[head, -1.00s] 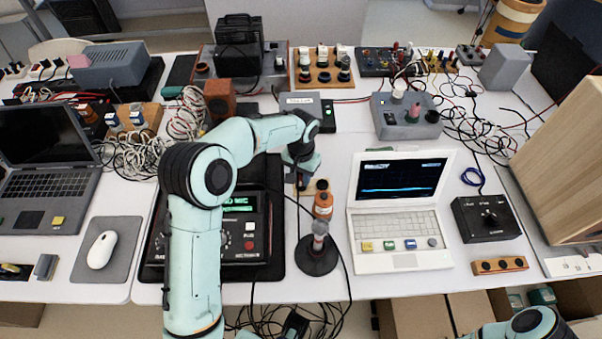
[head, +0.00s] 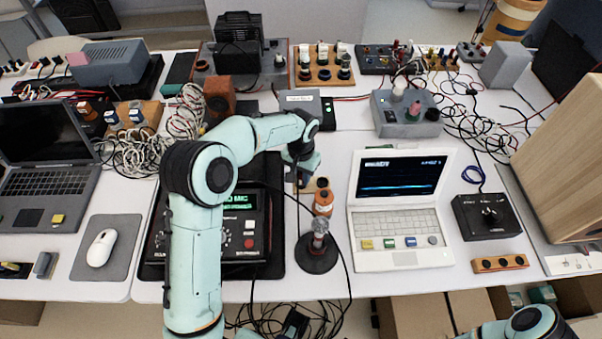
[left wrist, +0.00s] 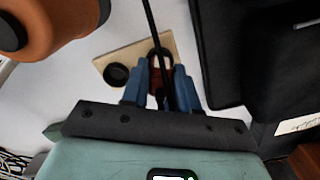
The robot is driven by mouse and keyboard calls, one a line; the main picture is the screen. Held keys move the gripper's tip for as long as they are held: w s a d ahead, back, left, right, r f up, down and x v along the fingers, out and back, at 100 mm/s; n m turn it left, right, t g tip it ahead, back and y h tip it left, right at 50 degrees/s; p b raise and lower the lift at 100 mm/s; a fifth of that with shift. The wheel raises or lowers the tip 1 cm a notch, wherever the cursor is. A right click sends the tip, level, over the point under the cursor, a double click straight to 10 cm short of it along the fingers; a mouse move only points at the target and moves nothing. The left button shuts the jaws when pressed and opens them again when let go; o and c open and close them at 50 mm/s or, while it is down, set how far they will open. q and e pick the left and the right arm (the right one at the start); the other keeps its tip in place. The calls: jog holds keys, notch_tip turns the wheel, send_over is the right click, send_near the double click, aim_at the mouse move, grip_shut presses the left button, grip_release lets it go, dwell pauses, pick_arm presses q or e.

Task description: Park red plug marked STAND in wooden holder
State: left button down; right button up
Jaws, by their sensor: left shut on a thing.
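My left gripper (left wrist: 162,92) is shut on the red plug (left wrist: 154,62); its blue fingers stand on either side of it in the left wrist view. A black cable runs up from the plug across that view. The small wooden holder (left wrist: 128,56) lies behind the plug, with a round black opening or cap to the plug's left. The plug overlaps the holder in this view; I cannot tell if it is seated in it. The STAND marking is not readable. In the head view the left gripper (head: 302,178) is low beside the orange bottle, and the plug is hidden. My right gripper is out of view.
A black device with a green display (head: 239,228) lies left, a white laptop (head: 402,215) right. Cables cross the table nearby.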

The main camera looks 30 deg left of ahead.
aim_at(301, 173)
pick_arm(q)
jog(key=c, duration=0.8)
grip_release()
notch_tip(301, 173, up, 13)
jog(key=shift+r+p, duration=0.15)
jog(key=shift+p, duration=0.65)
